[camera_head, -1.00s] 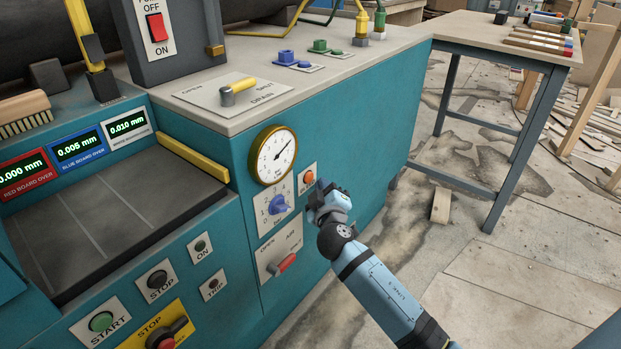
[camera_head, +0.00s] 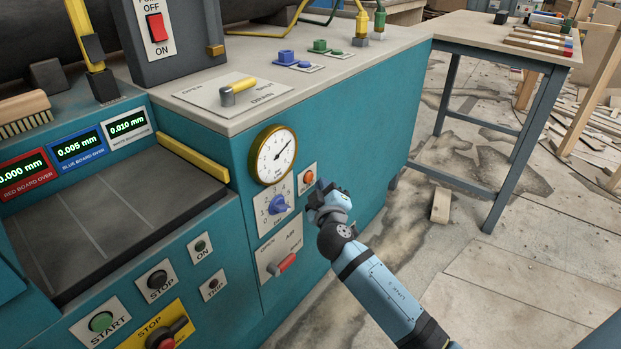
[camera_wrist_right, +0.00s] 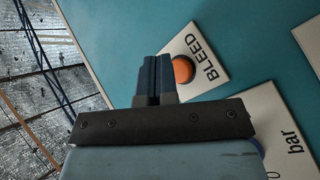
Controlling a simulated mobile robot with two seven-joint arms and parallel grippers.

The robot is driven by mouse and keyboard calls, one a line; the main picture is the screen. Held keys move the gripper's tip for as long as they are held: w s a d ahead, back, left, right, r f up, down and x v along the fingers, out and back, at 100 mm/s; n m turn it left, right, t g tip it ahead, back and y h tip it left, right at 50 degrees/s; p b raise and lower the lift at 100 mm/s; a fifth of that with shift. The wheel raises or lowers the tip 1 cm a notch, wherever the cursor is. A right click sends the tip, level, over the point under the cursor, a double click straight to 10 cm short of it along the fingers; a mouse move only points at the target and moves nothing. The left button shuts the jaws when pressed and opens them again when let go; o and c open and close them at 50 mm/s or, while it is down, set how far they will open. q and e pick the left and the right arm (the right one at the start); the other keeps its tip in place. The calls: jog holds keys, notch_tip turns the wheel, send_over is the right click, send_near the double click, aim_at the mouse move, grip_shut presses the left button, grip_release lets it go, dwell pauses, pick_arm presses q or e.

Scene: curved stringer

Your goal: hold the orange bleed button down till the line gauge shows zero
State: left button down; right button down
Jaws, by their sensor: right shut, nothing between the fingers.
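The orange bleed button (camera_head: 308,177) sits on a small white plate on the teal cabinet's front, right of the gauge. In the right wrist view the button (camera_wrist_right: 183,69) shows beside the lettering BLEED. My right gripper (camera_head: 318,187) is shut and empty, just right of the button; its fingers (camera_wrist_right: 156,75) show left of the button and overlap the plate's edge. I cannot tell how far the tips are from the panel. The line gauge (camera_head: 273,155) is round with a brass rim; its needle points up and right, off zero. My left gripper is not in view.
Below the gauge are a blue knob (camera_head: 277,204) and a red lever (camera_head: 286,262). A yellow drain lever (camera_head: 238,90) is on the bench top.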

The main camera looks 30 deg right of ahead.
jog(key=shift+w+a, duration=0.15)
jog(key=shift+w, duration=0.25)
jog(key=shift+w+a+b, duration=0.15)
jog(key=shift+w+b, duration=0.15)
jog(key=shift+w, duration=0.1)
dwell(0.8)
dwell(2.3)
jog(key=shift+s+d, duration=0.3)
jog(key=shift+s, duration=0.5)
jog(key=s, duration=0.1)
jog(key=s+d, duration=0.1)
jog(key=s, duration=0.1)
jog(key=s+d, duration=0.1)
jog(key=shift+s+p, duration=0.3)
jog(key=shift+p, duration=0.05)
jog(key=shift+s+a, duration=0.1)
